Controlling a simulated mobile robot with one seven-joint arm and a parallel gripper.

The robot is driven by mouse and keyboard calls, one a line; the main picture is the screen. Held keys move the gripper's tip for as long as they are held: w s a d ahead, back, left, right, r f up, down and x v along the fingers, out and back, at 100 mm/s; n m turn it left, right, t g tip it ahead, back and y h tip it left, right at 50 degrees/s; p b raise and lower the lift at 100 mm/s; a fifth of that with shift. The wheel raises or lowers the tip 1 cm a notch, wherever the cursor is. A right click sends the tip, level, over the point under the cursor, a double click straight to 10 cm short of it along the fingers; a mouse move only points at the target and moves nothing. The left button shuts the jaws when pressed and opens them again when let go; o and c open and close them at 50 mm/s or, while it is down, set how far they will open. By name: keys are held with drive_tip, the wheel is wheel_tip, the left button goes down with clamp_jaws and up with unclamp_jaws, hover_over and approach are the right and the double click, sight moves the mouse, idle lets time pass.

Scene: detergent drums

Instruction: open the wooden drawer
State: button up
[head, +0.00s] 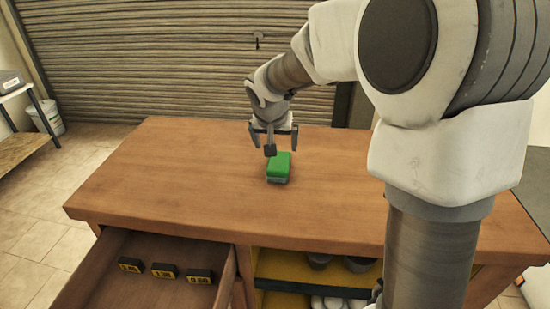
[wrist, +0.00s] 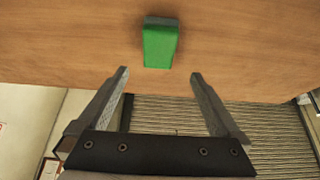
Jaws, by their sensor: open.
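The wooden drawer (head: 118,280) is pulled out from the left front of the wooden table, and its inside shows at the lower left of the head view. Several small black blocks with yellow labels (head: 163,270) stand in it. The drawer's front is cut off by the frame, so its handle is hidden. My gripper (head: 272,140) is open and empty above the tabletop, behind the green-topped block (head: 279,166). In the wrist view my gripper's two fingers (wrist: 160,75) are spread apart, with the green block (wrist: 159,45) ahead of them and nothing between them.
The wooden tabletop (head: 170,180) is mostly clear. A yellow-lined open shelf (head: 280,264) right of the drawer holds dark round items and white ones. A bucket (head: 46,117) and a side shelf (head: 22,150) stand at the left, and a slatted shutter (head: 150,60) closes the back.

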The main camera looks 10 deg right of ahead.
sight(279, 161)
drive_tip(key=p+x, duration=0.1)
drive_tip(key=x, duration=1.1)
drive_tip(key=shift+s+d+p, duration=0.1)
drive_tip(key=shift+p, duration=0.2)
drive_tip(key=shift+f, duration=0.15)
drive_tip(key=shift+f+b, duration=0.2)
drive_tip(key=shift+b, duration=0.35)
drive_tip(key=c, duration=1.4)
drive_tip(key=shift+r, duration=0.15)
